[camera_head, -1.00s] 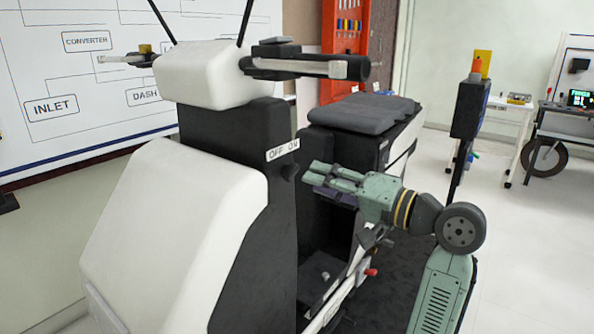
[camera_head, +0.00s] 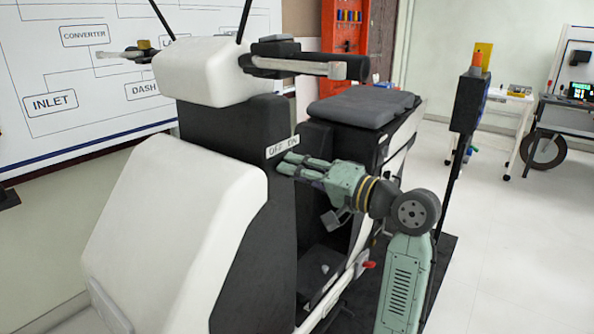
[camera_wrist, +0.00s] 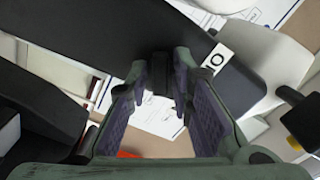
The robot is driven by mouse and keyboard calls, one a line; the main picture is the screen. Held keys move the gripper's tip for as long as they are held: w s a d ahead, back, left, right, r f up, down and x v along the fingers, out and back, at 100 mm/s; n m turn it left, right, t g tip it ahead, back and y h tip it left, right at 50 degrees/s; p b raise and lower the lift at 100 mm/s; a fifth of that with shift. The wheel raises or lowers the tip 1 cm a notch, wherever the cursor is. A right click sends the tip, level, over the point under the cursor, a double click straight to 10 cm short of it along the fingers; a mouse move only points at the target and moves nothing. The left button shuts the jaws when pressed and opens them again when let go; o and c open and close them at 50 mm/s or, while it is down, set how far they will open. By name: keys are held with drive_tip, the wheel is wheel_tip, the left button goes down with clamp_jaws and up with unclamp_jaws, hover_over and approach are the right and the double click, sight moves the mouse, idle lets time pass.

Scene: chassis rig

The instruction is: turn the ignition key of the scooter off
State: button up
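The scooter (camera_head: 150,215) has a white front and a dark steering column panel. A white OFF/ON label (camera_head: 281,147) sits high on the panel's edge. My gripper (camera_head: 287,164) is at the panel just below this label, its fingertips by the ignition. In the wrist view, a small dark key (camera_wrist: 160,86) sticks out from the panel between the two purple-padded fingers of my gripper (camera_wrist: 161,80). The fingers are apart, one on each side of the key, with a gap seeming to show. Part of the label (camera_wrist: 217,60) shows beside the right finger. In the head view my fingers hide the key.
The handlebar (camera_head: 300,66) reaches out above my gripper. The dark seat (camera_head: 362,105) is behind it. A dark post with an orange-topped box (camera_head: 468,102) stands to the right.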

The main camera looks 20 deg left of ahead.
clamp_jaws()
drive_tip(key=shift+n+b, duration=4.3)
drive_tip(key=shift+n, duration=1.6)
drive_tip(key=shift+o, duration=2.1)
unclamp_jaws()
drive_tip(key=shift+d, duration=0.1)
